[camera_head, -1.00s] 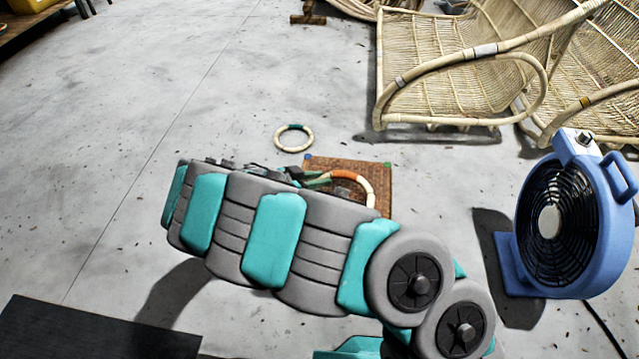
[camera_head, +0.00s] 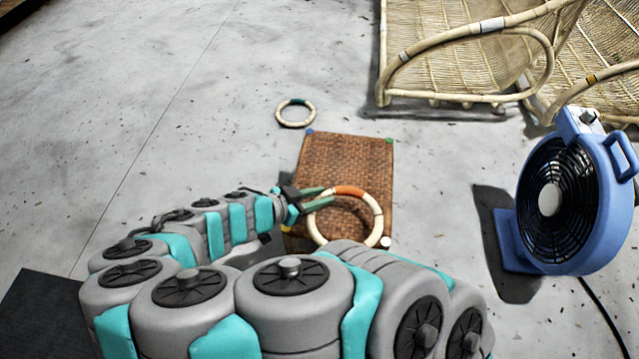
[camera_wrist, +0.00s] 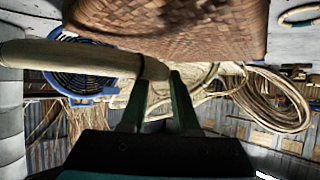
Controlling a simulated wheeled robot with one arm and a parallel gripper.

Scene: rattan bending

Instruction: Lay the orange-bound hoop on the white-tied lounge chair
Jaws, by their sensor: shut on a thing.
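The pale hoop with an orange binding (camera_head: 349,191) is held above the brown woven stool or table top, where it hides part of the weave. My gripper (camera_head: 323,197) is shut on the hoop at its upper left, beside the orange binding. In the wrist view the hoop (camera_wrist: 80,58) runs in from the left to the fingertips (camera_wrist: 158,85). The white-tied lounge chair (camera_head: 450,50) is pale rattan, at the upper right, with a whitish tie (camera_head: 492,25) on its arm rail; its top is cut off. My gripper is well in front of it and to its left.
The woven top (camera_head: 345,150) has coloured corners. A second hoop, green-bound (camera_head: 296,123), lies on the floor behind it. A blue fan (camera_head: 560,200) stands at right. The floor at left is clear.

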